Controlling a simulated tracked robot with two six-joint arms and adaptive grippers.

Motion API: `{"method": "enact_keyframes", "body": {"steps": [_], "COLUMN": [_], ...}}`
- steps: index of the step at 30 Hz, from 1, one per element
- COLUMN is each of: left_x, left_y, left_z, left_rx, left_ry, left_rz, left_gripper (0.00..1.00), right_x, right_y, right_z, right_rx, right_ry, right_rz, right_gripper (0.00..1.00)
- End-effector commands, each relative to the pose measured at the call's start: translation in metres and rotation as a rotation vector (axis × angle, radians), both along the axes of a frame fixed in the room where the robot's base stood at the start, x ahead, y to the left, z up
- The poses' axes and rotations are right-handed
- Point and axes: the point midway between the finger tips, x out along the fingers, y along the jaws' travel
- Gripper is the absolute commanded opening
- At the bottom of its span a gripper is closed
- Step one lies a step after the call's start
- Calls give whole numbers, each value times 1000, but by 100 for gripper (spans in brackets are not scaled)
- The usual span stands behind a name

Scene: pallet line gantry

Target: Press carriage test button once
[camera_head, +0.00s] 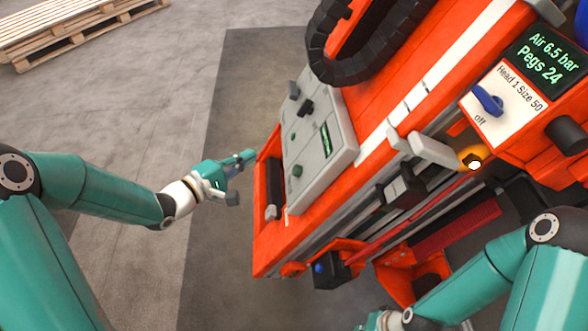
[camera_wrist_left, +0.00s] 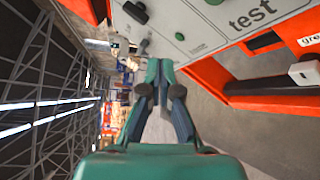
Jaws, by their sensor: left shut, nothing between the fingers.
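The grey control panel (camera_head: 335,118) is on the side of the orange machine. It carries a green button (camera_head: 297,170) near its lower left. In the left wrist view a green button (camera_wrist_left: 215,2), cut by the top edge, sits beside the printed word "test" (camera_wrist_left: 252,15). My left gripper (camera_head: 246,156) is shut and empty, left of the panel and apart from it. Its closed fingertips (camera_wrist_left: 160,65) also show in the wrist view, below the panel edge.
The panel also has dark knobs (camera_head: 306,107), a smaller green button (camera_wrist_left: 180,37) and a small display (camera_head: 325,139). A wooden pallet (camera_head: 75,30) lies far left. The floor left of the machine is clear.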

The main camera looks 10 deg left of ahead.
Motion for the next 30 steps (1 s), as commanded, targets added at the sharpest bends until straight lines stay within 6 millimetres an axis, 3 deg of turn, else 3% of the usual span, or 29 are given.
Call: {"method": "enact_keyframes", "body": {"steps": [8,19,30], "left_x": [3,14,21], "left_y": [-10,-51,-72], "left_z": [-10,-34,-42], "left_rx": [0,1,1], "left_ry": [0,1,2], "left_rz": [1,1,5], "left_gripper": [0,0,0], "right_x": [0,0,0], "right_y": [0,0,0], "right_z": [-13,-46,-56], "right_rx": [0,0,0], "right_ry": [0,0,0], "right_rz": [0,0,0], "right_gripper": [0,0,0]}}
